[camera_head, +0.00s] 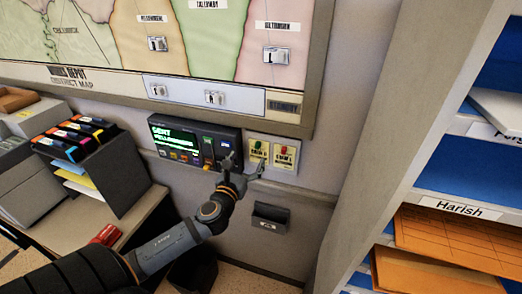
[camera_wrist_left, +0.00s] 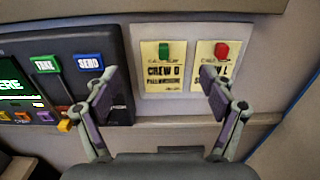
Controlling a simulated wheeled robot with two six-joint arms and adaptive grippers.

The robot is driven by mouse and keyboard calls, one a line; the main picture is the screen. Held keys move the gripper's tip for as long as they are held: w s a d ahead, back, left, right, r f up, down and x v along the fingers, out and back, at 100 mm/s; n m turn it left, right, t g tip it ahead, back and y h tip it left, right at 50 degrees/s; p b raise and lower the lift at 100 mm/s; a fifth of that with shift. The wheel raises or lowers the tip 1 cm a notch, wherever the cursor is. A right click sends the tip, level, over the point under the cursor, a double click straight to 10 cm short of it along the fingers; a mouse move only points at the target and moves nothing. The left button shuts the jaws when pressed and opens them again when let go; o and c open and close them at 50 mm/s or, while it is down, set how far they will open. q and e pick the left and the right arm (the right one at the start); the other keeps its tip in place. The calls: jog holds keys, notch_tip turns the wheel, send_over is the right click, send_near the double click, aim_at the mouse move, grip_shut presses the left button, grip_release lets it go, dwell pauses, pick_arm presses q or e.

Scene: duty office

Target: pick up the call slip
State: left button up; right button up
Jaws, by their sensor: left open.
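Two yellow paper slips hang on a pale wall plate. The left slip (camera_head: 257,151) has a green clip at its top and shows in the left wrist view (camera_wrist_left: 161,76) with "CREW D" on it. The right slip (camera_head: 284,158) has a red clip and shows in the left wrist view (camera_wrist_left: 206,58), partly hidden by a finger. My left gripper (camera_head: 245,168) is open and empty in front of the plate. In the left wrist view its fingertips (camera_wrist_left: 159,78) stand apart, either side of the left slip. My right gripper is not in view.
A dark console (camera_head: 196,143) with a lit screen and coloured buttons is just left of the slips. A small grey wall holder (camera_head: 271,218) is below. A shelf unit (camera_head: 395,110) stands at right, a desk with a file rack (camera_head: 112,170) at left.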

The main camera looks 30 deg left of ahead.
aim_at(257, 146)
pick_arm(q)
jog(key=x, duration=0.2)
jog(key=shift+w+d+p, duration=0.1)
jog(key=shift+w+p, duration=0.2)
jog(key=shift+w, duration=0.15)
jog(key=shift+w+f, duration=0.1)
jog(key=shift+w, duration=0.2)
jog(key=p+x, duration=0.2)
jog(key=x, duration=0.2)
jog(key=shift+w, duration=0.2)
jog(key=shift+w+f, duration=0.25)
jog(key=shift+w, duration=0.05)
jog(key=shift+s+r, duration=0.1)
jog(key=shift+s, duration=0.15)
jog(key=c, duration=0.5)
jog(key=shift+s+r, duration=0.1)
jog(key=shift+r, duration=0.05)
grip_shut()
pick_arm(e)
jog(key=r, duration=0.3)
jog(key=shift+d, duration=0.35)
